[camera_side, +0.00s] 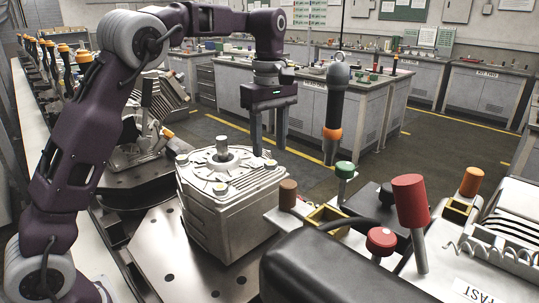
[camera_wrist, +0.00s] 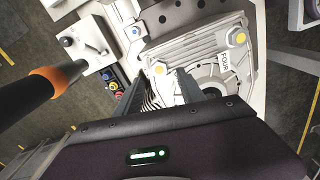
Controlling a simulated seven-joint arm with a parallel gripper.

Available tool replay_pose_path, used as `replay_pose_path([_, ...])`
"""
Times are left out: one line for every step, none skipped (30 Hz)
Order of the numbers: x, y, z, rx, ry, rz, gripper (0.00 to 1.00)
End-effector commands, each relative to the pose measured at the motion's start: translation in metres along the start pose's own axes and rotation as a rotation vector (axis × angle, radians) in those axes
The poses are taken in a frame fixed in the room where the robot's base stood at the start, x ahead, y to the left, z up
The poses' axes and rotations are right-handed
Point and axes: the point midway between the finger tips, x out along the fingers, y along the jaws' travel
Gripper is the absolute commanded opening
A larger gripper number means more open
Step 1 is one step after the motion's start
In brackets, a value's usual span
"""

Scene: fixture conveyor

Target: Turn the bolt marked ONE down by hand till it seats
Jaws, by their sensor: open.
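A pale grey housing (camera_side: 230,215) stands on a metal plate, with bolts at its top corners. One bolt (camera_side: 270,164) is at the corner nearest my gripper (camera_side: 268,146), below the fingers. Another yellow-topped bolt (camera_wrist: 240,38) is beside a label reading FOUR (camera_wrist: 224,57). I cannot read the word ONE in either view. My gripper is open and empty, pointing down above the housing's edge.
A dark tool with an orange band (camera_side: 333,115) hangs right of my gripper; it also shows in the wrist view (camera_wrist: 47,80). A bench with coloured knobs, a red handle (camera_side: 409,200) and a black cushion (camera_side: 320,268) is at the front right. Another machine part (camera_side: 140,145) stands behind left.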

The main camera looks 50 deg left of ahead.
Motion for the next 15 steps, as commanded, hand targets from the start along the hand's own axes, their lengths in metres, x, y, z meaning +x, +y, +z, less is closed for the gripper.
replay_pose_path([0.009, -0.001, 0.0, 0.001, -0.001, -0.004, 0.46])
replay_pose_path([0.015, -0.001, 0.0, 0.001, -0.001, -0.003, 0.46])
replay_pose_path([0.021, -0.001, 0.0, 0.001, 0.0, -0.002, 0.46])
replay_pose_path([0.025, -0.001, 0.0, 0.002, -0.001, -0.002, 0.46])
replay_pose_path([0.028, 0.0, 0.0, 0.002, 0.0, -0.001, 0.46])
replay_pose_path([0.032, -0.001, 0.0, 0.003, 0.0, -0.001, 0.46])
replay_pose_path([0.033, 0.0, 0.0, 0.003, 0.0, 0.001, 0.46])
replay_pose_path([0.034, 0.0, 0.0, 0.003, 0.0, 0.001, 0.46])
replay_pose_path([0.035, 0.0, 0.0, 0.003, 0.0, 0.001, 0.46])
replay_pose_path([0.036, 0.0, 0.0, 0.003, 0.0, 0.001, 0.46])
replay_pose_path([0.036, 0.0, 0.0, 0.003, 0.0, 0.002, 0.46])
replay_pose_path([0.035, 0.0, 0.0, 0.004, 0.001, 0.002, 0.46])
replay_pose_path([0.035, 0.0, 0.0, 0.004, 0.0, 0.002, 0.46])
replay_pose_path([0.035, 0.0, 0.0, 0.004, 0.001, 0.002, 0.46])
replay_pose_path([0.035, 0.0, 0.0, 0.004, 0.001, 0.002, 0.42])
